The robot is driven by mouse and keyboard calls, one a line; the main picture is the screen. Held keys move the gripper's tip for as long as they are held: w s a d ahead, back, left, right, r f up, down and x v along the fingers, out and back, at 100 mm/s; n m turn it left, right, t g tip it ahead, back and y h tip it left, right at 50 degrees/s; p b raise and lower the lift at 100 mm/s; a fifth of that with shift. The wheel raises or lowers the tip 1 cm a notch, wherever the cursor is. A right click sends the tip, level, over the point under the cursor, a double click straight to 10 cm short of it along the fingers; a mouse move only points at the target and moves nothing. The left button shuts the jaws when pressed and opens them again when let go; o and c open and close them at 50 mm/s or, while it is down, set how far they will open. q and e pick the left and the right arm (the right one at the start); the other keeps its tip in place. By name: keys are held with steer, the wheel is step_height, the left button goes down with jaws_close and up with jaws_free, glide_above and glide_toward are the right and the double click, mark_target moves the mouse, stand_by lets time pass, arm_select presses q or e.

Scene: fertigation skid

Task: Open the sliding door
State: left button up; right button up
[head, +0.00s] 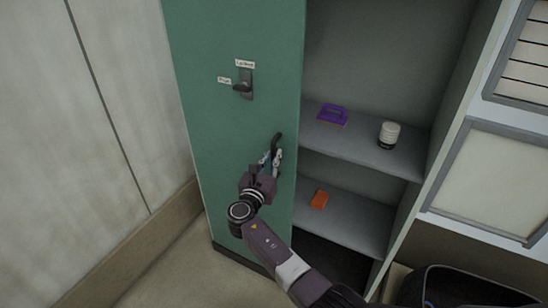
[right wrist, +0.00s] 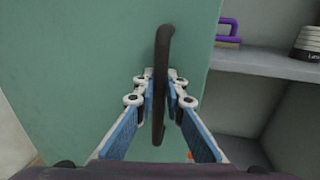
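The sliding door (head: 223,130) is a tall green panel at the left of the cabinet, and the compartment to its right is uncovered. Its dark curved handle (head: 276,141) stands near the door's right edge and shows upright in the right wrist view (right wrist: 162,65). My right gripper (head: 270,160) has its fingers on both sides of the handle, close against it, and appears shut on it. A small latch lever (head: 243,87) with two white labels sits higher on the door. My left gripper is not in view.
The open compartment's upper shelf (head: 355,147) holds a purple-handled brush (head: 333,114) and a white jar with dark bands (head: 389,134). An orange block (head: 320,200) lies on the lower shelf. A pale wall (head: 70,120) stands left; a black bin (head: 455,288) stands at lower right.

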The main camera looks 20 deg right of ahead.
steer(key=o, duration=0.5)
steer(key=v, duration=1.2)
steer(key=shift+a, duration=0.15)
steer(key=shift+f, duration=0.15)
